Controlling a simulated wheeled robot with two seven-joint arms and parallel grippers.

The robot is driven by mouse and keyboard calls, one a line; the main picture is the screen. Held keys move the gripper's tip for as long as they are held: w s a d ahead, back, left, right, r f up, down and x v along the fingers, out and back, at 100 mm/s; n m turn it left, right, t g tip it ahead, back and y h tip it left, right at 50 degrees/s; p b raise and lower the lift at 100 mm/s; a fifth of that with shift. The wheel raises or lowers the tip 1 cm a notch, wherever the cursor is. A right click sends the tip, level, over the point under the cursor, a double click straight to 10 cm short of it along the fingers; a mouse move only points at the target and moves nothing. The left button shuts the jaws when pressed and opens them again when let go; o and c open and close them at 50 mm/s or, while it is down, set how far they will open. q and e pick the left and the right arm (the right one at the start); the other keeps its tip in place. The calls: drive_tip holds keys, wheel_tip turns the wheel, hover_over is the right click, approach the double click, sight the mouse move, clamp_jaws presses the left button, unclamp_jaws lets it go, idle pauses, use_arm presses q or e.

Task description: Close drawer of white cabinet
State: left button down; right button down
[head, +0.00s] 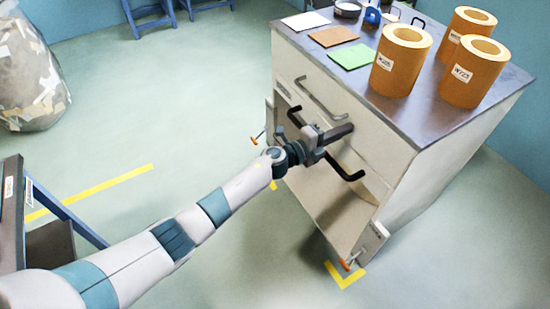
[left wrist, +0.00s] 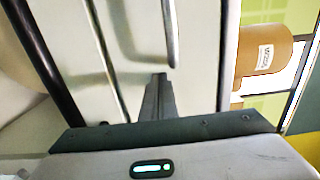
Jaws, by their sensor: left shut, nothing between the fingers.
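The white cabinet (head: 400,165) stands at the right with its front toward my left arm. Its upper drawer (head: 345,112) has a grey bar handle (head: 318,98) and looks flush or nearly so. A black bar handle (head: 345,175) sits below it, partly hidden behind my left gripper (head: 346,131). That gripper is shut and empty, its fingers pointing at the drawer front; contact cannot be told. In the left wrist view, the shut fingers (left wrist: 157,95) lie before the pale front, below the grey handle (left wrist: 170,35), with a dark bar (left wrist: 38,60) at the left. My right gripper is not in view.
Several brown paper rolls (head: 401,62) stand on the dark cabinet top (head: 425,120), with green (head: 351,56), orange and white sheets. A blue-framed table (head: 60,215) is at the left and a wrapped bale (head: 28,75) at the back left. The floor between is clear.

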use_arm(q)
drive_tip(key=shift+r, duration=0.35)
